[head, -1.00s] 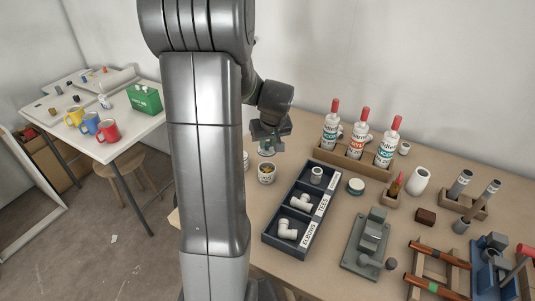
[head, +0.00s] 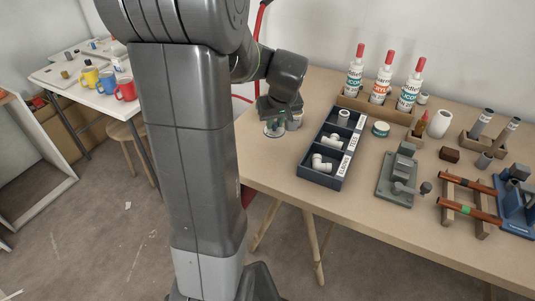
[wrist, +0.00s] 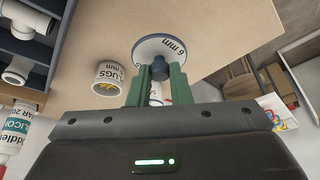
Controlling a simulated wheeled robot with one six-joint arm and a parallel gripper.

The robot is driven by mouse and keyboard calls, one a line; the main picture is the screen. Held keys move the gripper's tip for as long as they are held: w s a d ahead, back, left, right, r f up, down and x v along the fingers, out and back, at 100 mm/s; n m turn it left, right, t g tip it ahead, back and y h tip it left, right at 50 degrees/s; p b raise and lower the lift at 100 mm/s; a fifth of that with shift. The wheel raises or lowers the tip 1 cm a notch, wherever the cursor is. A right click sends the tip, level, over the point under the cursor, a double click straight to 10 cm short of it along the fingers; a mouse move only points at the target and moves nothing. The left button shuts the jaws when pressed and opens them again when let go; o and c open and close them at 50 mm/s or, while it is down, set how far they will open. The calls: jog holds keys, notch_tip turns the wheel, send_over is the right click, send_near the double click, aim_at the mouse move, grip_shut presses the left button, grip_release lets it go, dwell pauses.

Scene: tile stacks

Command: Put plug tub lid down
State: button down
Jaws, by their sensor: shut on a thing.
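A round white lid (wrist: 150,46) marked "6 mm" has a dark knob in the wrist view. My gripper (wrist: 158,70) is shut on that knob with its green fingers. In the head view the lid (head: 272,132) is small below my gripper (head: 273,116), left of a tub (head: 294,122). A white tub marked "PLUGS" (wrist: 108,88) stands beside the lid in the wrist view, apart from it. Another pale labelled thing (wrist: 155,95) shows between the fingers, mostly hidden. I cannot tell whether the lid touches the table.
The table (head: 285,180) has bare wood in front of the lid, with its left edge close by. A dark divided tray (head: 312,176) with white pipe fittings lies to the right. Bottles in a wooden rack (head: 350,103) stand behind. A side table (head: 100,98) holds mugs.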

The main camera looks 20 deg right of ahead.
aim_at(276, 127)
notch_tip(276, 127, down, 3)
jog(key=shift+d+f, duration=0.1)
jog(key=shift+f, duration=2.25)
jog(key=shift+f+b, duration=0.2)
jog(key=shift+b, duration=0.15)
jog(key=c, duration=1.3)
grip_release()
jog(key=shift+r, duration=0.15)
jog(key=shift+r, duration=0.25)
jog(key=p+v, duration=0.1)
jog(key=v, duration=1)
jog(key=shift+s+r, duration=0.1)
jog(key=shift+r, duration=0.2)
